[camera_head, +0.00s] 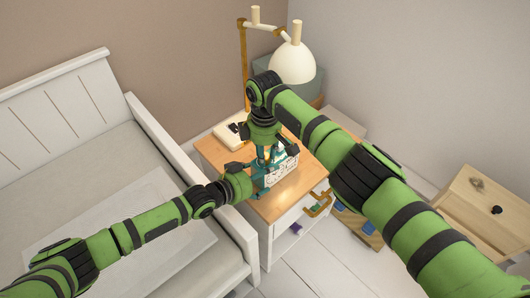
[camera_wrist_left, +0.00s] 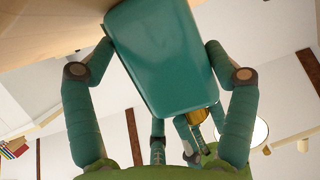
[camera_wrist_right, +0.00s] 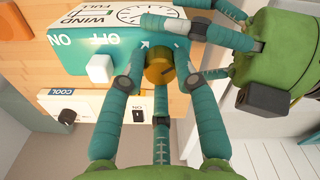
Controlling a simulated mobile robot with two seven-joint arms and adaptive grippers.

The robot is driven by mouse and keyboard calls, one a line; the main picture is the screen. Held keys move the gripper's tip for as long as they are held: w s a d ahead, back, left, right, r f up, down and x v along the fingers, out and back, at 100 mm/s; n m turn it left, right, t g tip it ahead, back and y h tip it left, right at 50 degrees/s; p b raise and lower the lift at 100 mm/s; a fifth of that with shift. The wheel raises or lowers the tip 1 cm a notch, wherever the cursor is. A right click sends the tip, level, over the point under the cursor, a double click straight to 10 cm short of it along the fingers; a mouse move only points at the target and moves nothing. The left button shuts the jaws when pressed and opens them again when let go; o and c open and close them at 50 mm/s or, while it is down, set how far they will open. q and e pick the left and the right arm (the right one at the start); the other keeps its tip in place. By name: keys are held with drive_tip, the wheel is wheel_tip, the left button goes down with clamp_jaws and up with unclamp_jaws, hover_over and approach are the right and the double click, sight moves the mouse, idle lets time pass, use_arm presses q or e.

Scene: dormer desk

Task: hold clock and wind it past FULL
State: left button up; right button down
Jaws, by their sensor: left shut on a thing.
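The clock (camera_head: 284,172) is a teal box with a white face, standing on the nightstand top. In the right wrist view the clock (camera_wrist_right: 90,50) shows WIND, FULL, ON and OFF markings, a dial, a white switch (camera_wrist_right: 99,68) and a brass knob (camera_wrist_right: 158,70). My left gripper (camera_wrist_left: 160,48) is shut on the clock's body, one finger on each side of its teal back. My right gripper (camera_wrist_right: 161,66) comes from above, with its fingers apart on either side of the knob and a slight gap showing. In the head view the arms partly hide the clock.
A white-shaded lamp (camera_head: 292,62) stands behind my right arm. A cream box (camera_head: 231,132) with a dark control lies at the back left of the nightstand (camera_head: 285,208); its COOL label shows in the right wrist view. A bed (camera_head: 90,160) is to the left, a wooden drawer box (camera_head: 490,208) to the right.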

drive_tip(key=shift+d, duration=0.1)
idle(0.3)
drive_tip(key=m, duration=0.4)
drive_tip(key=shift+s+m, duration=0.1)
drive_tip(key=shift+m, duration=1.8)
drive_tip(key=shift+f, duration=0.1)
drive_tip(key=c, duration=0.9)
unclamp_jaws()
drive_tip(key=shift+c, duration=0.2)
